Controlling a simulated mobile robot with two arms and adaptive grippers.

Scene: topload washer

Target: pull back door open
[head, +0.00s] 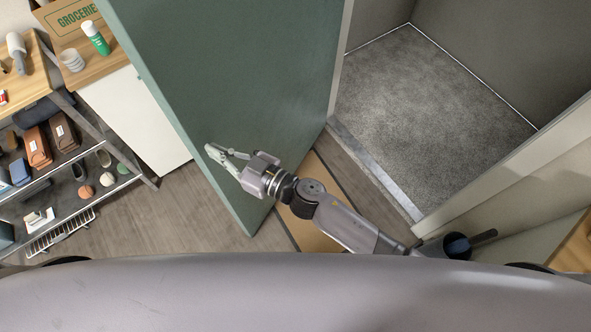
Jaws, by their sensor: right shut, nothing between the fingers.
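A green door (235,75) stands ajar, swung out from a doorway on the right. Its lower edge reaches down toward the middle of the head view. My right gripper (218,154) is shut and empty. It is in front of the door's face, near the edge on the left; I cannot tell whether it touches the door. No handle shows on the visible face. My left gripper is not in view.
Beyond the doorway lies a grey carpeted floor (430,95) behind a metal threshold (375,170). A shoe rack (70,185) and a wooden-topped cabinet (125,100) stand at the left. Wooden floor (160,215) is clear between rack and door. A brown mat (312,235) lies under my arm.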

